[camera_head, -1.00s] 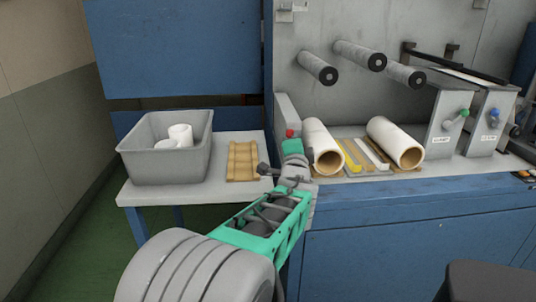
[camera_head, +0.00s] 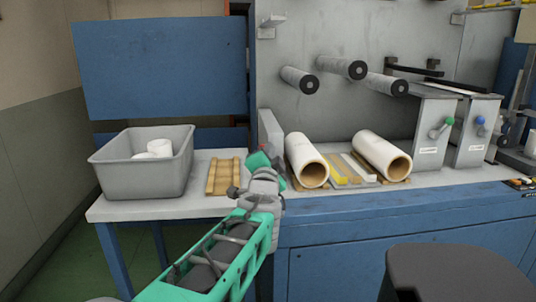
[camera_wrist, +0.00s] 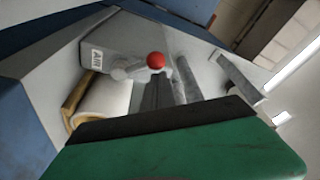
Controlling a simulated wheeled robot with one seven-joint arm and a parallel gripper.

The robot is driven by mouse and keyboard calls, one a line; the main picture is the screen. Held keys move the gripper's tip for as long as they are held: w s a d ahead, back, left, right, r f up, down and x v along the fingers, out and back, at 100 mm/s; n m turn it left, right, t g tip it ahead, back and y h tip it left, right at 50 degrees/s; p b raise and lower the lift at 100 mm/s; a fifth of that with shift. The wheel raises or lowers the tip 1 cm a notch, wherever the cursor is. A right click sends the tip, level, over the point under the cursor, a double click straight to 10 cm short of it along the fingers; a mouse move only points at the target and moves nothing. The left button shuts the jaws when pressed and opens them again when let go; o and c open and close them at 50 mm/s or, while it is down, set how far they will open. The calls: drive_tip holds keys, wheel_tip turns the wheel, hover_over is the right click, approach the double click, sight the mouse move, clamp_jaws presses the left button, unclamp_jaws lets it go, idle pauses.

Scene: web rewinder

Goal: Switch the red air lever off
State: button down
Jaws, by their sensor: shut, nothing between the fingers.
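The red air lever shows in the wrist view as a red ball knob (camera_wrist: 156,60) on a short grey arm. The arm comes out of a grey box (camera_wrist: 97,57) labelled AIR. My gripper (camera_wrist: 158,76) is shut and empty, its dark fingertips just below the knob in the picture. I cannot tell whether they touch it. In the head view my gripper (camera_head: 262,160) is at the left end of the machine bench, and the lever is largely hidden behind it.
Cardboard-cored white rolls (camera_head: 306,160) lie on the bench right of my gripper. Grey rollers (camera_head: 300,80) stick out above. Green (camera_head: 448,121) and blue (camera_head: 480,120) levers stand further right.

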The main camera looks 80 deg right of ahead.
drive_tip(key=a+f+b, duration=0.1)
drive_tip(key=a+b, duration=0.4)
drive_tip(key=a, duration=0.5)
drive_tip(key=shift+s+f+b, duration=0.2)
drive_tip(key=shift+s+b, duration=0.05)
drive_tip(key=shift+b, duration=0.15)
